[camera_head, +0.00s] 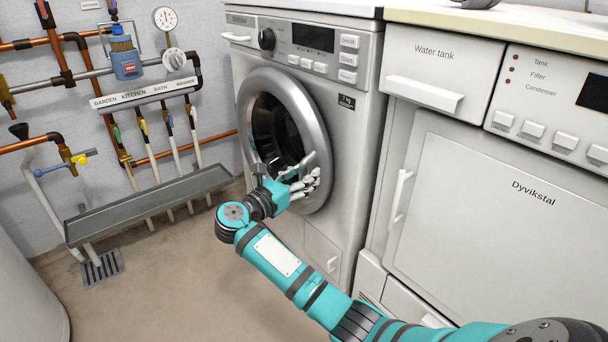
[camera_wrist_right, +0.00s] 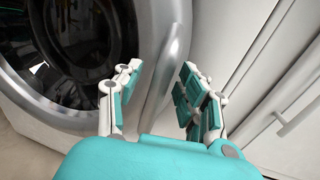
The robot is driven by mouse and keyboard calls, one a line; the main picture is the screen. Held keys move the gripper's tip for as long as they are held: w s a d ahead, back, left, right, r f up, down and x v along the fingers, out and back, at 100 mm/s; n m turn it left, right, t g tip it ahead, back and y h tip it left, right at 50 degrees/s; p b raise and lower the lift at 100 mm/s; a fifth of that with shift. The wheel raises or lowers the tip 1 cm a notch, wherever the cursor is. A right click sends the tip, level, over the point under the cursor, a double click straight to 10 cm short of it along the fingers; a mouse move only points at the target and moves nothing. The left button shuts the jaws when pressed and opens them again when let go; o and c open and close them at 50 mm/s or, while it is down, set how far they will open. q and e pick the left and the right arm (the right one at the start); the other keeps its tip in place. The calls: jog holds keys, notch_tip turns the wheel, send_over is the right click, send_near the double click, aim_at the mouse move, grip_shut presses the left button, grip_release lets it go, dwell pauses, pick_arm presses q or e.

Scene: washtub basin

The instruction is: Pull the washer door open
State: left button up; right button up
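The front-loading washer (camera_head: 345,130) has a round door (camera_head: 318,125) with a silver rim and dark glass. The door looks closed. The door also shows in the right wrist view (camera_wrist_right: 30,85), where a grey bar-like handle (camera_wrist_right: 165,80) stands at its rim. My right gripper (camera_head: 300,182) is at the lower right part of the door. In the right wrist view my right gripper (camera_wrist_right: 160,90) is open, with its fingers apart on either side of the handle. I cannot tell whether a finger touches it. My left gripper is not in view.
A white dryer cabinet (camera_head: 465,190) marked Dyvikstal stands right of the washer, with a vertical handle (camera_head: 401,190). Left are copper pipes (camera_head: 55,45), valves and a grey trough (camera_head: 150,205). The floor (camera_head: 190,280) before the washer is clear apart from a drain grate (camera_head: 102,267).

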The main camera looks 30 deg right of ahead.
grip_shut()
jog(key=shift+a+f, duration=0.1)
jog(key=shift+f, duration=0.05)
dwell(0.4)
